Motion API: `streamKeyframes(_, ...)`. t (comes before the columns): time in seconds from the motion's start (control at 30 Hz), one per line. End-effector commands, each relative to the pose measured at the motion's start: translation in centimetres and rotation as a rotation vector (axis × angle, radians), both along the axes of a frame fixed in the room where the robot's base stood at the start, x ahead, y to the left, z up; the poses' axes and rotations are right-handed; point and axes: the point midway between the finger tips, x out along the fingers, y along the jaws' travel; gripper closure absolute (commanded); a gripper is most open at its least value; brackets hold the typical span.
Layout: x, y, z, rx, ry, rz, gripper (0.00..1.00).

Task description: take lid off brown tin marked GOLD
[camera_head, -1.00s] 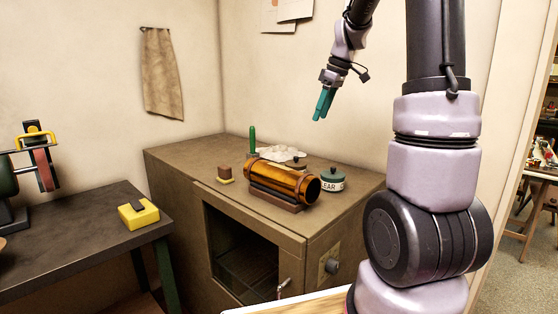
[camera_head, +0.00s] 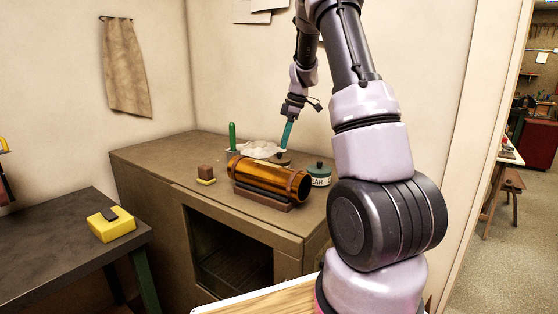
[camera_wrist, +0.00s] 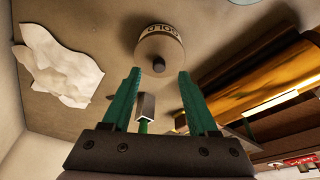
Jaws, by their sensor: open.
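The brown tin marked GOLD (camera_wrist: 176,34) stands on the cabinet top, its lid on, with a dark knob (camera_wrist: 158,64) at the lid's centre. In the head view its brown lid (camera_head: 281,160) shows behind the amber tube; the tube hides its body. My gripper (camera_wrist: 158,72) has two teal fingers, open and empty. In the wrist view the fingertips lie on either side of the knob, seemingly still above the lid. In the head view my gripper (camera_head: 286,146) points down over the tin, and its height above the lid is hard to tell.
An amber tube (camera_head: 268,177) lies in a dark cradle in front of the tin. A teal tin (camera_head: 319,172) ending in "EAR" stands to the right. A white cloth (camera_head: 258,149) and a green-handled tool (camera_head: 232,137) are to the left.

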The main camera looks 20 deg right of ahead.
Motion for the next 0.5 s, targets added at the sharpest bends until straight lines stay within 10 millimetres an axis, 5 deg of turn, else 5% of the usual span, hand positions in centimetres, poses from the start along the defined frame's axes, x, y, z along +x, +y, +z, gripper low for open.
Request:
streamKeyframes(0.2,0.6,1.3,-3.1,0.001,0.005,0.001,0.41)
streamKeyframes(0.5,0.7,1.4,-3.9,0.000,0.002,0.001,0.41)
